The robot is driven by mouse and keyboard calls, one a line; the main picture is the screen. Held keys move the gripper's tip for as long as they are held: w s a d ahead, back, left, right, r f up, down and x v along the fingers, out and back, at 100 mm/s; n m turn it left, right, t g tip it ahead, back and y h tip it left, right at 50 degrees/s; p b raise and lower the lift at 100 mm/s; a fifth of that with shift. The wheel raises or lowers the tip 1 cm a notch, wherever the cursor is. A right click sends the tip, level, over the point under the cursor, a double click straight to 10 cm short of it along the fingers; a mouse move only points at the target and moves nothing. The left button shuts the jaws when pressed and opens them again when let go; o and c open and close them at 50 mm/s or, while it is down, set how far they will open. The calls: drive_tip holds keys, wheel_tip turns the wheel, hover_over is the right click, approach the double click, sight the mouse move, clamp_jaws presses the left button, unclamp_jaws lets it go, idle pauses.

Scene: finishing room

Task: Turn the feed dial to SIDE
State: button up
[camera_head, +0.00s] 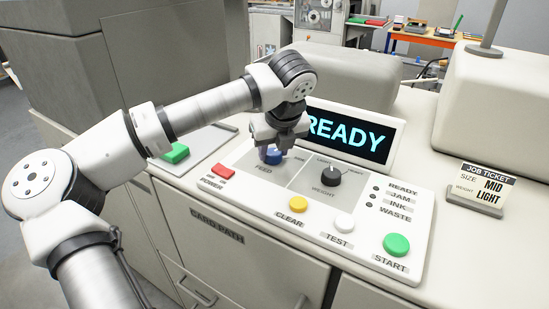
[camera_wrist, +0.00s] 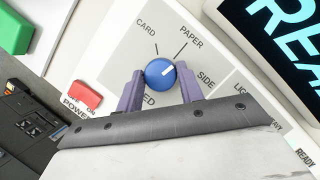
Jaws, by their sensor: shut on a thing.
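The feed dial (camera_wrist: 158,66) is a round blue knob with a white pointer mark. In the wrist view the mark points right and slightly up, between the PAPER and SIDE labels and looking nearer to PAPER. CARD is printed at upper left of the knob and SIDE to its right. My gripper (camera_wrist: 160,77) is shut on the dial, one purple finger on each side. In the head view the dial (camera_head: 270,157) shows under my gripper (camera_head: 272,149), which hides part of it and its labels.
The black weight dial (camera_head: 328,176) stands right of the feed dial. The red power switch (camera_head: 223,172) is at the left. Yellow (camera_head: 298,204), white (camera_head: 345,223) and green (camera_head: 396,245) buttons line the front. The READY screen (camera_head: 350,136) rises close behind.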

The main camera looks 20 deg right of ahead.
drive_tip(key=m+b, duration=0.1)
drive_tip(key=b, duration=0.1)
drive_tip(key=m+h+b, duration=0.1)
drive_tip(key=m+b, duration=0.1)
drive_tip(key=shift+a+f+m, duration=0.15)
drive_tip(key=shift+f+m, duration=0.05)
drive_tip(key=shift+m, duration=0.1)
drive_tip(key=m+h+b, duration=0.1)
drive_tip(key=m, duration=0.3)
drive_tip(key=shift+r+g+h+b, duration=0.2)
drive_tip(key=shift+g+h+b, duration=0.2)
drive_tip(key=shift+m, duration=0.3)
drive_tip(key=o, duration=1)
drive_tip(key=shift+r, duration=0.1)
drive_tip(key=b+v, duration=0.2)
drive_tip(key=v, duration=1.1)
drive_tip(key=shift+a+r, duration=0.2)
drive_tip(key=shift+r, duration=0.15)
